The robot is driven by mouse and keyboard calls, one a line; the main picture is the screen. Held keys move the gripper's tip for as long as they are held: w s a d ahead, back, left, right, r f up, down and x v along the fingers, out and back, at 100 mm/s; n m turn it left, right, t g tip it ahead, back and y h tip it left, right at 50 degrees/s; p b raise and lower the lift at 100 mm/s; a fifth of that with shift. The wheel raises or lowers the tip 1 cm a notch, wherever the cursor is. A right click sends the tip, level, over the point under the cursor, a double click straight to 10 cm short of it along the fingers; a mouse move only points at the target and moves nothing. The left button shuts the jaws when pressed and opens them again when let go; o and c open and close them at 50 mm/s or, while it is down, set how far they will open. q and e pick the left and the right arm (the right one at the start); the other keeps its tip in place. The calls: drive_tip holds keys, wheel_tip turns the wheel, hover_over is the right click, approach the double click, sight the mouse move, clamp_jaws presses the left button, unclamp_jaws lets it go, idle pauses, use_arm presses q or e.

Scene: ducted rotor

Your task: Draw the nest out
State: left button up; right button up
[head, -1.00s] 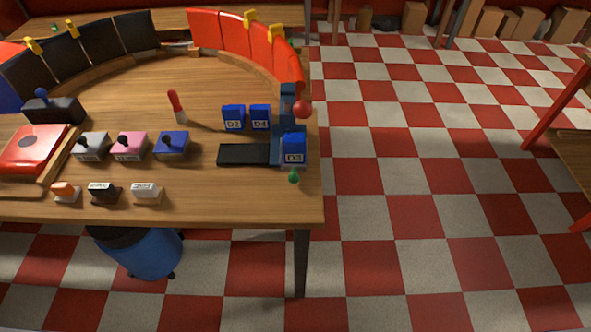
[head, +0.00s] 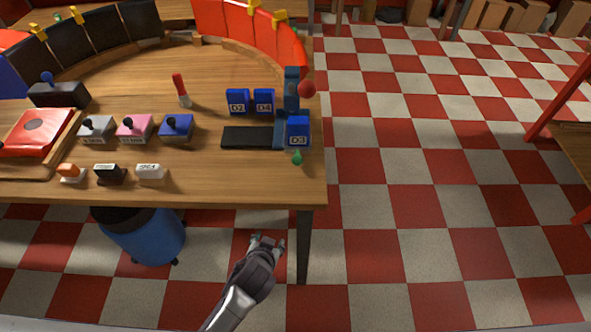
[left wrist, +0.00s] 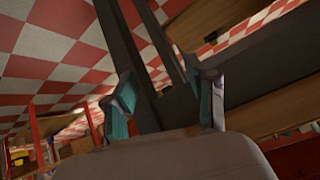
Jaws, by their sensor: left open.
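A fixture stands at the right end of the wooden table. It has a flat black slide (head: 247,137), a blue upright (head: 291,88) with a red ball knob (head: 307,89), a blue block marked D3 (head: 298,131) and a green knob (head: 297,157). I cannot tell which part is the nest. Blue blocks D2 (head: 237,101) and D4 (head: 264,101) sit behind the slide. My left gripper (head: 268,240) is open and empty, in front of the table's front edge and apart from the fixture. Its open fingers (left wrist: 166,100) also show in the left wrist view. My right gripper is not visible.
Grey (head: 97,129), pink (head: 135,128) and blue (head: 176,128) boxes with black knobs stand left of the slide. Several small stamps line the front. A red-and-white tool (head: 181,90) stands behind. A table leg (head: 304,247) and blue bin (head: 146,238) are below.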

sight(296, 164)
use_arm(q)
drive_tip(key=w+d+r+t, duration=0.2)
drive_tip(key=d+r, duration=0.1)
drive_tip(key=r, duration=0.6)
drive_tip(key=w+d+r+t, duration=0.2)
drive_tip(key=d+r, duration=0.1)
drive_tip(key=r, duration=0.6)
drive_tip(key=shift+n+h, duration=0.3)
drive_tip(key=shift+h, duration=0.1)
drive_tip(key=p+x, duration=0.1)
drive_tip(key=x, duration=1.2)
drive_tip(key=shift+w, duration=0.45)
drive_tip(key=shift+a, duration=0.1)
clamp_jaws()
